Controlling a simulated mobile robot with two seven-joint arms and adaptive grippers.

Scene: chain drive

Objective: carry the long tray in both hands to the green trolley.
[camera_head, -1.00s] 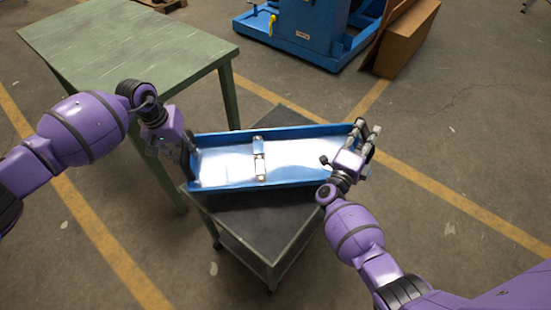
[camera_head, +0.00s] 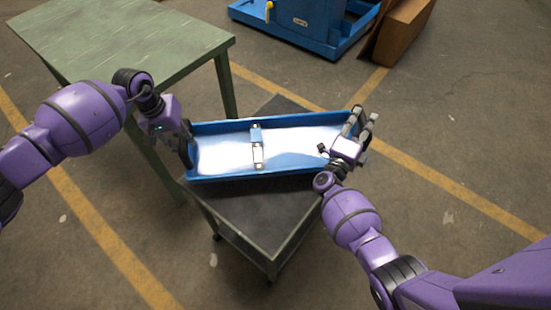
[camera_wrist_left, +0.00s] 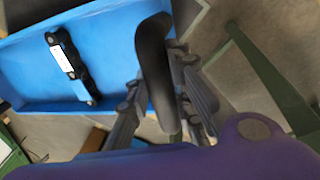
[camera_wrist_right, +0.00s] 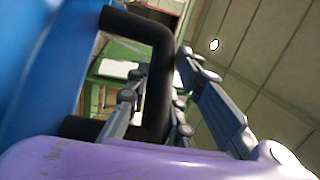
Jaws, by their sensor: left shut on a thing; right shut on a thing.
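The long blue tray (camera_head: 225,177) spans between my two grippers, roughly level, over the dark top of the green trolley (camera_head: 262,208). I cannot tell whether it touches that top. A short chain piece (camera_head: 257,155) lies across the tray's middle; it also shows in the left wrist view (camera_wrist_left: 68,62). My left gripper (camera_head: 187,148) is shut on the black handle (camera_wrist_left: 153,65) at the tray's left end. My right gripper (camera_head: 362,124) is shut on the black handle (camera_wrist_right: 160,75) at the right end.
A green table (camera_head: 130,45) stands at the back left, close to the trolley. A blue machine base (camera_head: 300,35) and a cardboard box (camera_head: 405,30) stand at the back. Yellow lines cross the floor; the floor at right is clear.

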